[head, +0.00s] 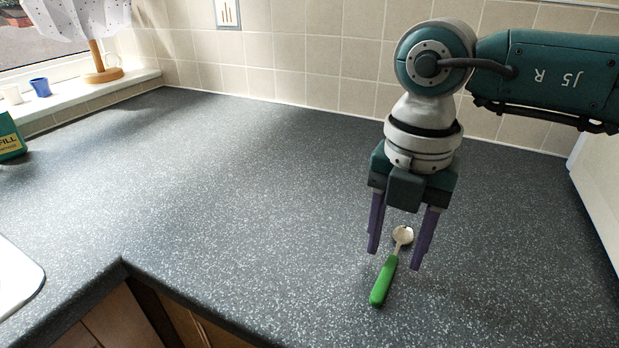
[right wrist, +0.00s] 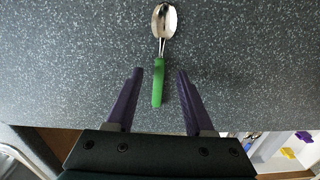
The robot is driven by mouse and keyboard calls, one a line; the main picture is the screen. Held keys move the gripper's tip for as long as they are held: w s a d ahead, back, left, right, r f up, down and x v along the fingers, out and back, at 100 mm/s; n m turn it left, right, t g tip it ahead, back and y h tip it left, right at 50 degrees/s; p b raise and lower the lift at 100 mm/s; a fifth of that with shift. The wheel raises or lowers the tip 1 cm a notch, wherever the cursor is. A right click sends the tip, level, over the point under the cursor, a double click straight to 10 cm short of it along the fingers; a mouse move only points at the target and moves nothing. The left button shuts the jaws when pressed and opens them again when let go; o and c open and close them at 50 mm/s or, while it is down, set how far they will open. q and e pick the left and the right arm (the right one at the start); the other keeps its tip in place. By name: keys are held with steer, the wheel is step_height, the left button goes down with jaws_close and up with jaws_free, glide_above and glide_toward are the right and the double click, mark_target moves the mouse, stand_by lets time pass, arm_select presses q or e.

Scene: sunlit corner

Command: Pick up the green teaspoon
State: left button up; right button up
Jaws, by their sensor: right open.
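The green teaspoon (head: 383,281) lies on the dark speckled worktop, its green handle toward the front and its metal bowl toward the back. It also shows in the right wrist view (right wrist: 158,82), its handle end between the two fingertips in the picture and its bowl beyond them. My right gripper (head: 396,260) is open and empty, with purple fingers pointing down above the spoon. In the right wrist view the gripper (right wrist: 160,72) has a finger on either side of the handle, apart from it. My left gripper is in neither view.
The worktop (head: 230,190) around the spoon is clear. Its front edge and an inner corner lie at the lower left. A green box (head: 10,138) stands at the far left. A blue cup (head: 40,87) and a lamp (head: 98,62) stand on the windowsill. A tiled wall (head: 300,60) closes the back.

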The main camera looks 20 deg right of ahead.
steer(key=shift+f, duration=0.8)
jaws_close()
